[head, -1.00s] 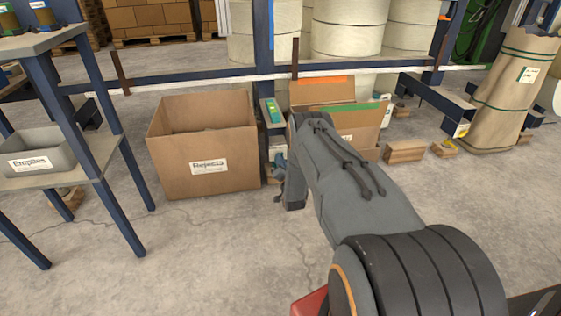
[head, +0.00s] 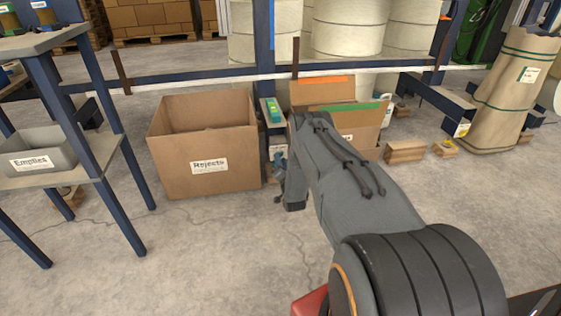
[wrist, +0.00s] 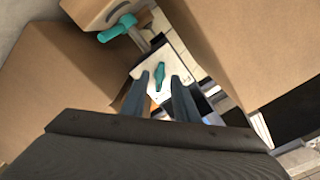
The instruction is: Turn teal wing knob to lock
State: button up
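In the wrist view, a teal winged knob (wrist: 160,75) stands on a pale plate (wrist: 150,88), just past and between the fingertips of my gripper (wrist: 160,80). The two grey fingers are spread apart with a gap between them. I cannot tell whether either finger touches the knob. A second teal T-shaped handle (wrist: 117,28) shows at upper left, beyond the left finger. In the head view, my gripper (head: 281,180) hangs low beside the cardboard box and is mostly hidden by my arm; the knob between the fingers cannot be made out there.
A Rejects cardboard box (head: 207,165) stands left of my gripper. Another open carton (head: 367,112) is behind my arm. A blue post (head: 263,45) rises with a green-teal item (head: 273,110) near its base. Wood blocks (head: 405,151) lie right. Floor in front is clear.

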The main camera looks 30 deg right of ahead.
jog(key=p+v, duration=0.3)
jog(key=v, duration=0.4)
jog(key=shift+s, duration=0.2)
jog(key=shift+w+a, duration=0.1)
